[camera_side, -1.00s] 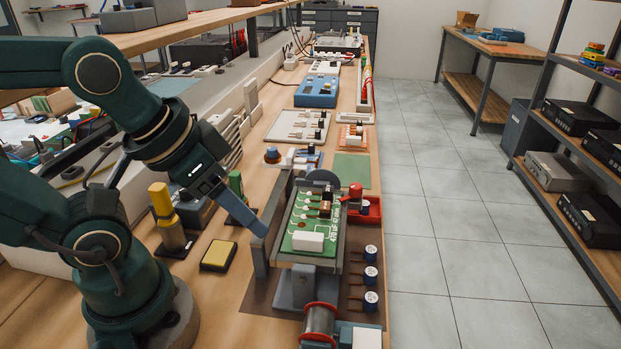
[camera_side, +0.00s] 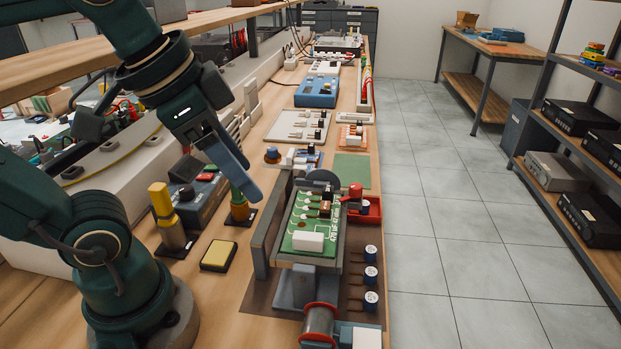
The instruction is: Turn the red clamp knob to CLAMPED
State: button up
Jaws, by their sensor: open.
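The red knob (camera_side: 355,189) stands at the right side of the board holder, near its far end. A green circuit board (camera_side: 309,240) with a white block and several small parts sits in the holder, between grey side walls (camera_side: 265,238). My gripper (camera_side: 249,191) is in the air left of the holder, apart from the knob, with its blue-grey fingers pointing down to the right. It is open and I see nothing in it; from this side its fingers overlap. I cannot read any CLAMPED marking from here.
A red tray (camera_side: 372,212) sits right beside the knob. Several white-topped capacitors (camera_side: 370,275) line the right edge. A red-flanged spool (camera_side: 319,325) stands in front. A yellow-topped pad (camera_side: 218,255) and a yellow-handled tool (camera_side: 162,205) stand to the left.

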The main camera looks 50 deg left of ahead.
jog(key=w+r+m+g, duration=0.1)
jog(key=w+r+m, duration=0.2)
jog(key=w+r, duration=0.35)
jog(key=m+g, duration=0.2)
jog(key=g, duration=0.2)
send_over(356, 186)
notch_tip(356, 186, down, 12)
jog(key=shift+d+r, duration=0.1)
jog(key=shift+f, duration=2.95)
jog(key=shift+c, duration=0.3)
grip_shut()
